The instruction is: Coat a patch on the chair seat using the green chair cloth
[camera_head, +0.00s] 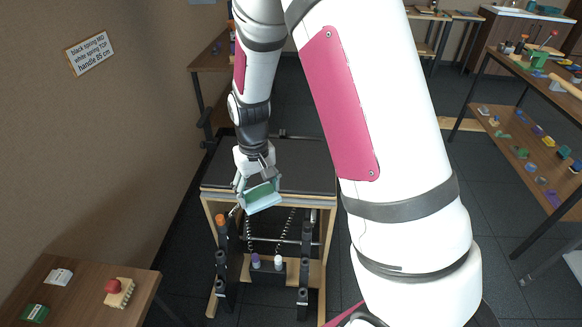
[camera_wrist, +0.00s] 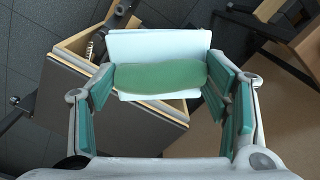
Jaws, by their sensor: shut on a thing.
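My gripper (camera_head: 259,187) is shut on the green chair cloth, a pale pad with a rounded green band across its middle. In the wrist view the cloth (camera_wrist: 160,77) lies between the teal finger pads of my gripper (camera_wrist: 160,92). It also shows in the head view (camera_head: 264,199). The chair seat (camera_head: 305,160) is a dark flat top on a wooden frame; its dark surface also shows in the wrist view (camera_wrist: 105,118). The cloth appears over the seat's front edge; I cannot tell whether it touches. My arm hides part of the seat.
A wooden table (camera_head: 85,270) at lower left holds a green item (camera_head: 35,313), a white card (camera_head: 59,276) and a red-knobbed block (camera_head: 118,291). Springs and posts stand below the seat front. A sign (camera_head: 89,53) hangs on the left wall. Shelves (camera_head: 535,160) with small items stand right.

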